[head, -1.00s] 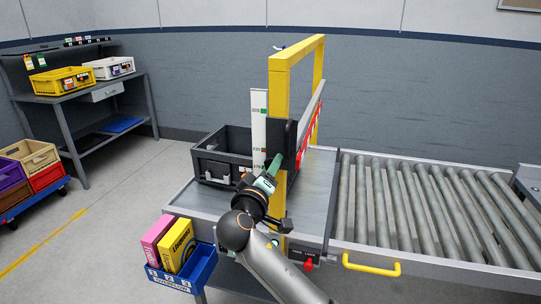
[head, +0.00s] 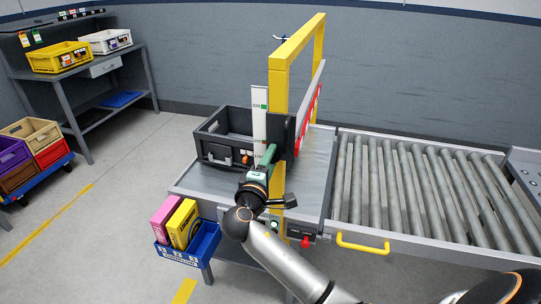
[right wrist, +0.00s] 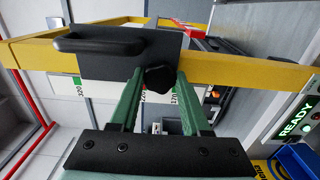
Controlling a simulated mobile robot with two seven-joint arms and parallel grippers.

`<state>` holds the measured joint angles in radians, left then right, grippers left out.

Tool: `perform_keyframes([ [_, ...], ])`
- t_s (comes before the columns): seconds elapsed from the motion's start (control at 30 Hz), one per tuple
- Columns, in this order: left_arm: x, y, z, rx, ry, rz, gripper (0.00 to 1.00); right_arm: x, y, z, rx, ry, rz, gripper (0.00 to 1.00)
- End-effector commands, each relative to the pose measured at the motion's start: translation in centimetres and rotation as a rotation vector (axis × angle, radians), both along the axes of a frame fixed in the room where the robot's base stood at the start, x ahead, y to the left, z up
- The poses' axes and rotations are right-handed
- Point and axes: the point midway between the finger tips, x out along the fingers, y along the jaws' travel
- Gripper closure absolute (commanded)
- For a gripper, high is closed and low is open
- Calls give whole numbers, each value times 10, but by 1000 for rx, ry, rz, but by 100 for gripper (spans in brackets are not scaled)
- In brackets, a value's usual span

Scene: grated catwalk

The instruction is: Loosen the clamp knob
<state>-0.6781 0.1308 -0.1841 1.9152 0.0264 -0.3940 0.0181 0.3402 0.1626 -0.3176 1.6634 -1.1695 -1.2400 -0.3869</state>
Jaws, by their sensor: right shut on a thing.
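The clamp knob (right wrist: 159,80) is a black lobed knob on a dark plate (right wrist: 100,48) with a bar handle, mounted on the yellow frame (right wrist: 235,70). My right gripper (right wrist: 159,84) has its two green fingers on either side of the knob and is shut on it. In the head view my right gripper (head: 268,156) reaches up to the yellow frame beside the white scale (head: 259,112); the knob is hidden there. My left gripper is not in view.
A black crate (head: 212,150) stands on the metal table behind the gripper. A roller conveyor (head: 410,190) lies to the right. A blue bin (head: 205,243) with pink and yellow boxes hangs at the front left. A red control (head: 305,242) is on the front edge.

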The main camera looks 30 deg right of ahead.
Motion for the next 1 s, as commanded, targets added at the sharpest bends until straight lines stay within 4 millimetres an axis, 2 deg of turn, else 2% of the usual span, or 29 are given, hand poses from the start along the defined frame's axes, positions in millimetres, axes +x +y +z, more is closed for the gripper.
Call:
perform_keyframes([
  [0.47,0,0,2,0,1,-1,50,0,0,2,-13,7,0,100],
  [0.5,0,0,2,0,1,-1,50,0,0,2,-13,7,0,51],
  [0.73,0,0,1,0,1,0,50,0,0,1,-11,8,0,25],
  [1.0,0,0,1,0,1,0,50,0,1,0,-9,9,0,23],
])
